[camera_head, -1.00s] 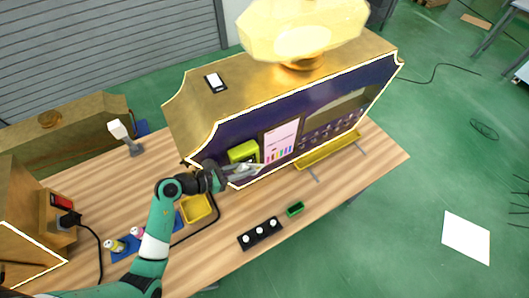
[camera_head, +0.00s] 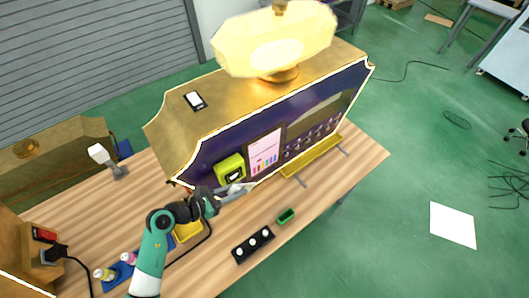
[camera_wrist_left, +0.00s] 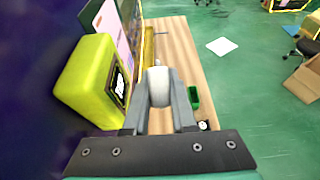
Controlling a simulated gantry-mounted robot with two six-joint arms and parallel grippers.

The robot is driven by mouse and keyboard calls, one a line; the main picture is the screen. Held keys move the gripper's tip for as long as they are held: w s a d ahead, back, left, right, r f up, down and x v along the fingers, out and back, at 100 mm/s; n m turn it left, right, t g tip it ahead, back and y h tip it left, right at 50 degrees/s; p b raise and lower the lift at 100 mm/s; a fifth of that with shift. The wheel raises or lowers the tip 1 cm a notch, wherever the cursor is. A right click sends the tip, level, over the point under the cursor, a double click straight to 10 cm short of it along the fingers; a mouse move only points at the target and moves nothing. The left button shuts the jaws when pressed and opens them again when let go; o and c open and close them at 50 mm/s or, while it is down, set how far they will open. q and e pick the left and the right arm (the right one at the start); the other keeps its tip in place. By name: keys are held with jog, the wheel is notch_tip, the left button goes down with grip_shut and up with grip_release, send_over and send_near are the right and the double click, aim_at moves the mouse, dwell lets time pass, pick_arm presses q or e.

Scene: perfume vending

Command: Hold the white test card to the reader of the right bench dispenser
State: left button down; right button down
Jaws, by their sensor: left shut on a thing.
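The right bench dispenser (camera_head: 215,140) is a large dark-purple cabinet with gold trim. Its reader (camera_head: 225,166) is a yellow-green box with a dark face on the cabinet's front; it also shows at the left in the left wrist view (camera_wrist_left: 85,75). My left gripper (camera_head: 236,190) is in front of the dispenser, just below and beside the reader. It is shut on the white test card (camera_wrist_left: 158,86), which shows as a pale piece between the fingers. In the wrist view the card is to the right of the reader's face, with a gap between them. My right gripper is not in view.
A lit price screen (camera_head: 265,152) is right of the reader, above a yellow tray (camera_head: 310,157). A black holder with white round items (camera_head: 253,245) and a green block (camera_head: 286,216) lie on the wooden bench. A yellow bin (camera_head: 187,231) sits by my arm.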

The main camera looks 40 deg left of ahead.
pick_arm(q)
jog(key=s+d+p, duration=0.1)
jog(key=d+p, duration=0.2)
jog(key=d, duration=0.4)
jog(key=shift+s, duration=0.4)
